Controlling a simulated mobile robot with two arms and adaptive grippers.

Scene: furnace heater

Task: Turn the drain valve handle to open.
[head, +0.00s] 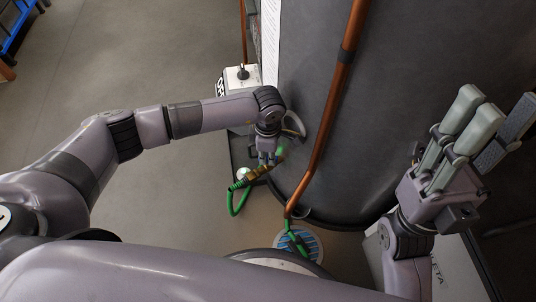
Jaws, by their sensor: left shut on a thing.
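My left gripper (267,160) points down at the foot of the large dark grey tank (350,130). It is shut on the drain valve handle, which is mostly hidden by the fingers; a bit of green (281,150) shows beside them. The brass drain fitting (258,172) is just below the fingertips, with a green hose (233,198) attached and looping down to the left. The handle's exact angle cannot be told. My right gripper (478,135) is raised at the right, its fingers apart and empty, away from the valve.
A copper pipe (325,130) runs down the tank's front, right of the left gripper. A white box (241,75) stands behind the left wrist. A round blue-and-white floor drain (312,240) takes the hose end.

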